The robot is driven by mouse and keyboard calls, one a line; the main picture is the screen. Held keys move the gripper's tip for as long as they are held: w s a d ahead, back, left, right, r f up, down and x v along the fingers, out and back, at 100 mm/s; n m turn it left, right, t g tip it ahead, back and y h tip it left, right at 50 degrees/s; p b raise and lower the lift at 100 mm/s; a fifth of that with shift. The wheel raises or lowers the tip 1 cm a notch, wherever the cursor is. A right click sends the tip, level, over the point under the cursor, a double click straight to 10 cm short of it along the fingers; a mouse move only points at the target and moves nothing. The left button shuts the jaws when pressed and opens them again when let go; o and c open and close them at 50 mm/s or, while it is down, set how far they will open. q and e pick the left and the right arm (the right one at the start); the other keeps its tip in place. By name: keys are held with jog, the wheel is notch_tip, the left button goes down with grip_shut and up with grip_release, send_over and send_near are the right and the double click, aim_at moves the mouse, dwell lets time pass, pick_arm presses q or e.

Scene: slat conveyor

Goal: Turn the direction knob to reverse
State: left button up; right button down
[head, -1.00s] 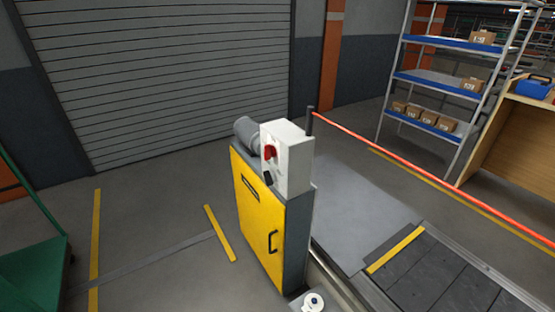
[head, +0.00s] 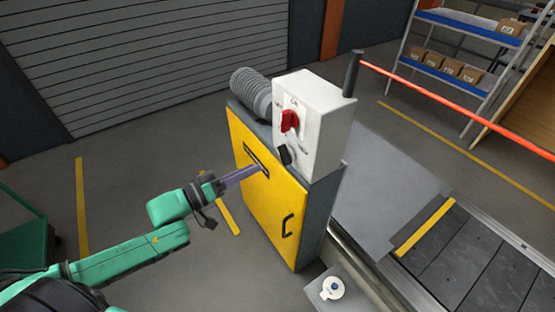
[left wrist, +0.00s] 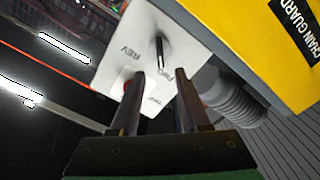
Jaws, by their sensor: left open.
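The direction knob (head: 284,154) is black and sits low on the front of a white control box (head: 325,125). In the left wrist view the knob (left wrist: 160,48) shows edge-on between the printed words REV and FWD; I cannot tell surely which it points to. A red switch (head: 290,120) is above it on the box. My left gripper (head: 258,170) is open and empty, in front of the box and a little left of and below the knob. In the left wrist view its fingertips (left wrist: 153,75) are apart, with the knob beyond them. My right gripper is not in view.
The box stands on a yellow cabinet (head: 265,205) with a handle. A grey ribbed hose or motor (head: 252,90) is behind the box. A red cord (head: 450,105) runs right from a dark post. The slat conveyor (head: 470,255) lies at right.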

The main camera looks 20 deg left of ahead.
aim_at(286, 155)
pick_arm(q)
jog(key=x, duration=0.9)
jog(key=shift+w+b, duration=0.2)
jog(key=shift+b, duration=0.1)
grip_shut()
